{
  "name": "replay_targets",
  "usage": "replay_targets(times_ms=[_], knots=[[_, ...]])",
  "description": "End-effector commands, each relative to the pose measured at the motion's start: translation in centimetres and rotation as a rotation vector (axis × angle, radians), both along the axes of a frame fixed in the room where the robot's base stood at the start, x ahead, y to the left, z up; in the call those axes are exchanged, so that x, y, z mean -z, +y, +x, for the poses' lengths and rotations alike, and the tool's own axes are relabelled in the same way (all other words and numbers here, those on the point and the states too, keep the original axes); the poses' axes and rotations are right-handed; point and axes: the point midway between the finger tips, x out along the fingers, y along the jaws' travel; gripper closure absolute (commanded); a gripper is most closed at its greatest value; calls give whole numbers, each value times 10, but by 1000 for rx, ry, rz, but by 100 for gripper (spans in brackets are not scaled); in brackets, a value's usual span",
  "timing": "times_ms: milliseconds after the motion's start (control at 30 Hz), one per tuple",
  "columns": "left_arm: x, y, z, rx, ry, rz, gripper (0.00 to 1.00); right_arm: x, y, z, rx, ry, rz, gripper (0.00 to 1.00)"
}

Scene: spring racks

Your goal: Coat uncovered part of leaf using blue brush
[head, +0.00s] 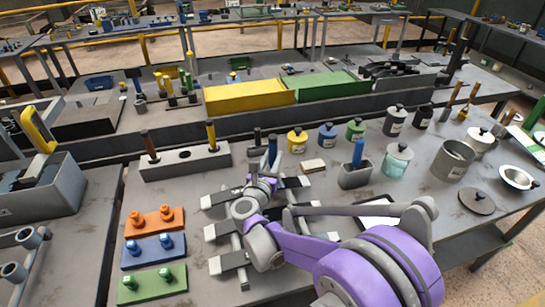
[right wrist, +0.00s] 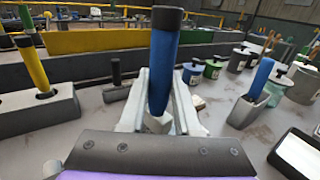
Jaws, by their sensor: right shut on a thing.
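My right gripper (head: 262,184) is shut on the blue brush (head: 272,151), which stands roughly upright between the fingers. In the right wrist view the brush (right wrist: 163,70) shows a blue handle with a black top; its bristle end is hidden. The gripper is over the far part of a metal rack (head: 237,245) bearing several flat leaves. A near leaf (head: 229,262) shows a pale end and a dark part; my arm hides much of the leaves. Whether the bristles touch a leaf cannot be told. My left gripper is out of view.
A grey block (head: 184,163) holds upright brushes, one yellow-handled (right wrist: 32,65). A grey cup (head: 356,177) holds another blue-handled tool. Jars, a pot (head: 453,160) and a bowl stand right. Orange, blue and green peg plates (head: 152,285) lie left. Yellow and green bins (head: 250,97) stand behind.

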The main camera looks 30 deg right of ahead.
Motion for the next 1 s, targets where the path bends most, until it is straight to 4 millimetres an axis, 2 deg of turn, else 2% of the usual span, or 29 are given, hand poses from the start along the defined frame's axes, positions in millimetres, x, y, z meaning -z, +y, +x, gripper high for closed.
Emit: replay_targets(times_ms=[467, 800, 1000], knots=[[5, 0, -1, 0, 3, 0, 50, 6, -2, -1, 0, 0, 0, 100], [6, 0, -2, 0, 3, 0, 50, 6, -24, -6, 2, 0, 0, 100], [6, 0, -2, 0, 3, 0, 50, 6, -16, -3, -3, 0, 0, 100]])
